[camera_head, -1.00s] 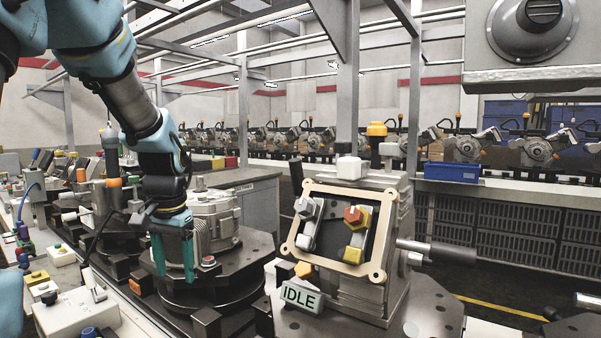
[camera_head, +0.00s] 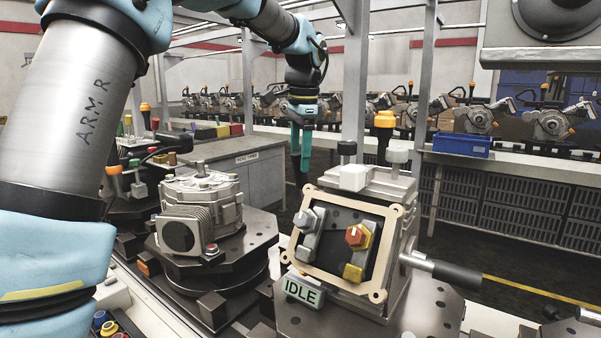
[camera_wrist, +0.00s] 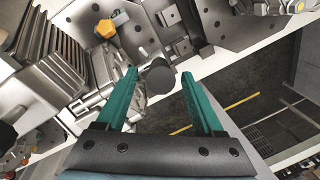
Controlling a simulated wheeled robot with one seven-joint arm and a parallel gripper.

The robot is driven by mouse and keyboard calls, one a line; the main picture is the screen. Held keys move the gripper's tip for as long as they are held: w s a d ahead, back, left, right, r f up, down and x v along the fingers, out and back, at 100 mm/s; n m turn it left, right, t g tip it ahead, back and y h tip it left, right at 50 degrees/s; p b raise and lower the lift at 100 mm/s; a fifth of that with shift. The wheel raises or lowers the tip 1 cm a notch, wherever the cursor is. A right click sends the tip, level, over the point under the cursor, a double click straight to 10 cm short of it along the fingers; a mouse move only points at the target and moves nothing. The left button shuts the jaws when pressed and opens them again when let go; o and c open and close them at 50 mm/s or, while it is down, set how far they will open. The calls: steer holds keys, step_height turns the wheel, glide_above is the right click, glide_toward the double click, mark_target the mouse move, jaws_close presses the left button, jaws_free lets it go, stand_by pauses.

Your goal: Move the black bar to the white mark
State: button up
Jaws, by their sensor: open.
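The only black bar-like part I make out is the black grip (camera_head: 446,272) of a lever on the right side of the tilted panel fixture (camera_head: 350,290). It points right and slightly down. I cannot make out a white mark on or near it. My gripper (camera_head: 302,160) hangs fingers down behind the fixture's upper left corner, away from this grip. In the wrist view my gripper (camera_wrist: 160,73) has its teal fingers apart, with nothing held. A dark round disc (camera_wrist: 160,78) shows between the fingertips, below them; I cannot tell which part it belongs to.
A finned grey housing (camera_head: 203,205) stands left. Floor lies open behind.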

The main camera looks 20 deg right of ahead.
mark_target(298, 176)
steer(key=shift+w+f+p, duration=0.2)
steer(key=shift+f+p, duration=0.1)
steer(key=shift+f, duration=1.05)
steer(key=shift+w+f+p, duration=0.2)
steer(key=shift+f+p, duration=0.05)
steer(key=shift+f, duration=1.1)
jaws_close()
